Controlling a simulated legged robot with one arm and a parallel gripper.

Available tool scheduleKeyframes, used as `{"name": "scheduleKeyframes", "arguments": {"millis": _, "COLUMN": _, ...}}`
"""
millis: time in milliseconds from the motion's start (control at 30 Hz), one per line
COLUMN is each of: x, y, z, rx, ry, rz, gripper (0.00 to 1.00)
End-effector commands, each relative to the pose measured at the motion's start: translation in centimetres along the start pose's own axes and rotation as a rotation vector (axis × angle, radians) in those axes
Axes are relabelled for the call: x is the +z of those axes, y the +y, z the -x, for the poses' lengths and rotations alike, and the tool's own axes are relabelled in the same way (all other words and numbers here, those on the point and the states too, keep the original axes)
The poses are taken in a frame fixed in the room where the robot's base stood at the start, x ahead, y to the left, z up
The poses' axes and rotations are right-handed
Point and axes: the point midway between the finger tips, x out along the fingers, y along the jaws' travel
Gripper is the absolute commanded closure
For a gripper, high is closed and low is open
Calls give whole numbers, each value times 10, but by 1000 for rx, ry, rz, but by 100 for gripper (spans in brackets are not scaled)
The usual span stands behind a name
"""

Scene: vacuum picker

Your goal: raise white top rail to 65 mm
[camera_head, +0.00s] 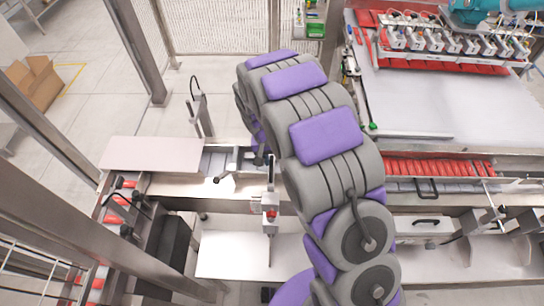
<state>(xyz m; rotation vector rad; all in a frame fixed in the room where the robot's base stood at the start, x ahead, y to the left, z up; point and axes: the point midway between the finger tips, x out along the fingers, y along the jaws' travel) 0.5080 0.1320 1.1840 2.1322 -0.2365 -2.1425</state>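My arm rises through the middle of the view and folds down on its far side. What seems to be my gripper (260,158) shows only as a small dark tip beside the arm, above the conveyor; its fingers cannot be made out. A crank-like handle (227,172) with a dark knob is just left of it. An upright metal post (270,222) with a red part stands in front of the conveyor (230,195). I cannot tell for certain which part is the white top rail; my arm hides part of the conveyor.
A pale flat plate (150,155) covers the conveyor's left end. A thin upright bracket (200,112) stands behind. Red packs (440,168) lie in a row at right, below a large grey table (450,105) with a picker head (450,38). Metal frame posts (138,50) stand at left.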

Motion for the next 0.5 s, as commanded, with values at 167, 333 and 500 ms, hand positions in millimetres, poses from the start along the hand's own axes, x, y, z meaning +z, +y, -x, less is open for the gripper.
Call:
{"name": "scheduleKeyframes", "arguments": {"millis": 167, "x": 0, "y": -7, "z": 1, "rx": 5, "ry": 2, "rz": 3, "gripper": 67}}
{"name": "scheduleKeyframes", "arguments": {"millis": 333, "x": 0, "y": -8, "z": 1, "rx": 6, "ry": 2, "rz": 3, "gripper": 83}}
{"name": "scheduleKeyframes", "arguments": {"millis": 500, "x": 0, "y": -6, "z": 1, "rx": 2, "ry": 2, "rz": 2, "gripper": 99}}
